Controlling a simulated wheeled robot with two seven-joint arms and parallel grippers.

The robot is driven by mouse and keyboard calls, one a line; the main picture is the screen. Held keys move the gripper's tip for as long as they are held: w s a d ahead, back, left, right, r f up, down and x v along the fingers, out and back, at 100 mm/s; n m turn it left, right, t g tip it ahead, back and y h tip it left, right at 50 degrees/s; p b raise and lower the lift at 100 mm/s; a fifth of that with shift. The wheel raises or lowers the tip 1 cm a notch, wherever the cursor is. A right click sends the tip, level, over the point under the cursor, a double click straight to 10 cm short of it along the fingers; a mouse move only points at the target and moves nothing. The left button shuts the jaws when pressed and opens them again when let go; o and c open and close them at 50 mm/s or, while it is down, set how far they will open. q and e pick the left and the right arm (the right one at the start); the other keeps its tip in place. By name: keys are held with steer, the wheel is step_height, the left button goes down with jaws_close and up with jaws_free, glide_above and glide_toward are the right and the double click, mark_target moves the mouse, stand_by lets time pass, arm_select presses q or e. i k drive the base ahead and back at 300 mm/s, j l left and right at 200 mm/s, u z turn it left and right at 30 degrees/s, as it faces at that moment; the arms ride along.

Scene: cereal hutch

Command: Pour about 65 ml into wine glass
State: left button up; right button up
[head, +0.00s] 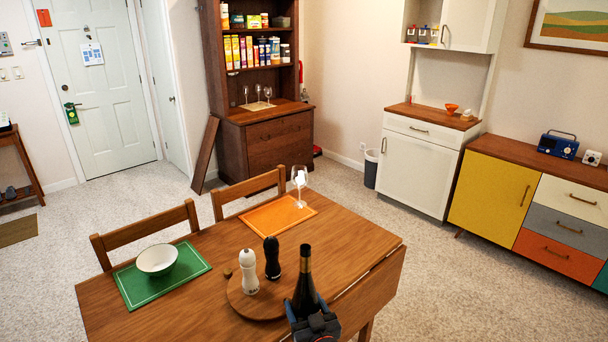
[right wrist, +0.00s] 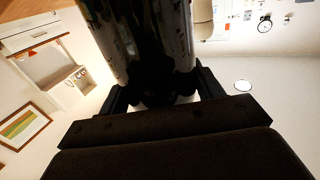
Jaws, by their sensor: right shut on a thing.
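The wine glass (head: 299,180) stands upright on the orange placemat (head: 262,221) near the far edge of the wooden table; I cannot make out any liquid in it. A dark wine bottle (head: 306,262) stands upright at the near right of the round wooden board (head: 240,301). My right gripper (head: 313,322) is shut on the bottle low on its body. The gripper hides the bottle's base, so I cannot tell whether it touches the board. In the right wrist view the bottle (right wrist: 145,35) sits between the fingers (right wrist: 160,88). My left gripper is not in view.
A white mill (head: 249,272) and a black mill (head: 272,258) stand on the board, left of the bottle. A small brown cork-like piece (head: 227,272) lies by its left edge. A white bowl (head: 157,259) sits on a green placemat (head: 137,289). Two chairs stand behind the table.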

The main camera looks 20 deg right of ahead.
mark_target(299, 179)
steer(key=i+l, duration=0.15)
steer(key=l, duration=0.3)
steer(key=i+l, duration=0.15)
steer(key=l, duration=0.35)
steer(key=i+l, duration=0.15)
steer(key=l, duration=0.3)
steer(key=i+l, duration=0.1)
steer(key=l, duration=0.35)
steer(key=i+l, duration=0.15)
steer(key=l, duration=0.35)
steer(key=i+l, duration=0.15)
steer(key=l, duration=0.3)
steer(key=i+l, duration=0.15)
steer(key=l, duration=0.3)
steer(key=i+l, duration=0.15)
steer(key=l, duration=0.35)
steer(key=l+u, duration=0.15)
steer(key=u, duration=0.25)
steer(key=l+u, duration=0.15)
steer(key=u, duration=0.3)
steer(key=i+u, duration=0.3)
steer(key=u, duration=0.15)
steer(key=i+l, duration=0.2)
steer(key=i, duration=0.05)
